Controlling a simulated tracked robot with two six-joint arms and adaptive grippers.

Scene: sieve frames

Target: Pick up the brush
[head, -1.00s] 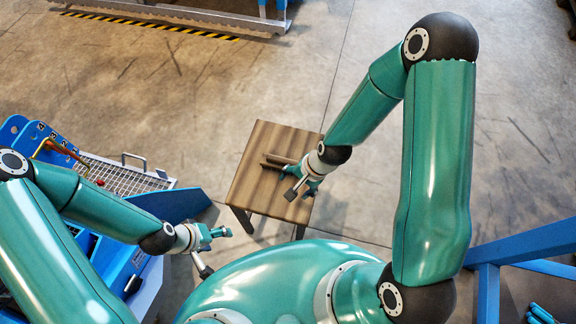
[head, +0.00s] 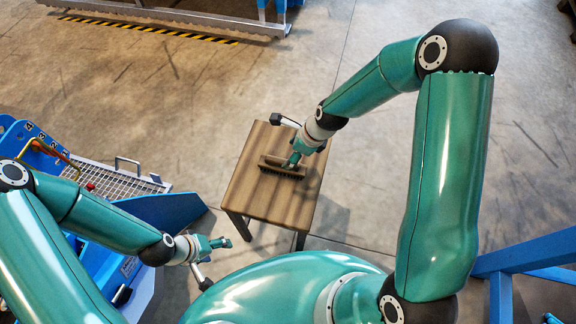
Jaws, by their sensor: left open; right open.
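The brush (head: 273,167) lies on the small brown wooden table (head: 262,203). Its long wooden block shows, with dark bristles along the near edge. My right gripper (head: 291,163) is open, with its fingers at the brush's middle, on its far side. The fingers cover part of the brush. I cannot tell whether they touch it or stand around it. My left gripper (head: 226,242) is open and empty, apart from the table at the lower left.
A blue machine (head: 75,255) with numbered slots and a brass-coloured handle stands at the left. A framed wire mesh (head: 120,179) lies on it. A blue frame (head: 530,250) stands at the right.

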